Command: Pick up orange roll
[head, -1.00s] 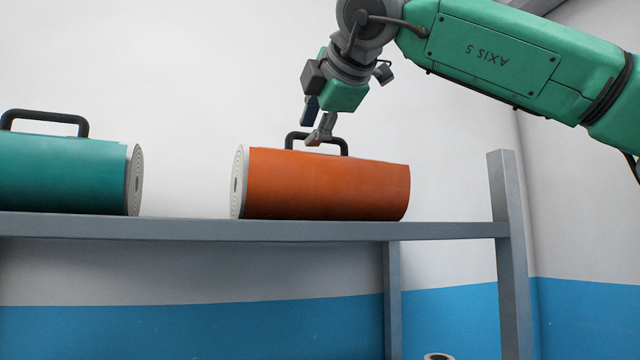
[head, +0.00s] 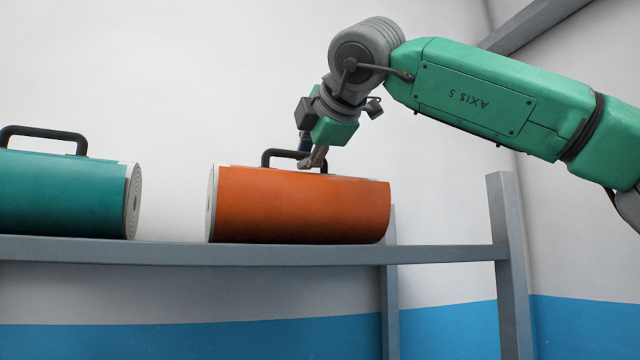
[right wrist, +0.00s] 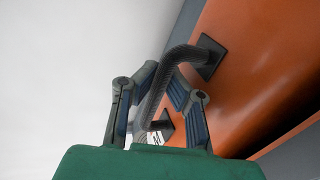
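The orange roll (head: 300,208) lies on its side on a grey shelf (head: 250,252), with a spiral end facing left. Its dark handle (head: 268,156) stands on top. My right gripper (head: 309,150) is down at the handle's right part, one finger on each side of it. In the right wrist view, the handle (right wrist: 180,62) passes between the two spread fingers (right wrist: 160,95), above the orange surface (right wrist: 255,60). I cannot tell whether the fingers touch the handle. My left gripper is not in view.
A teal roll (head: 60,195) with a dark handle lies on the shelf to the left, with a gap between the rolls. A grey upright post (head: 510,260) stands at the shelf's right end. The shelf between the orange roll and the post is clear.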

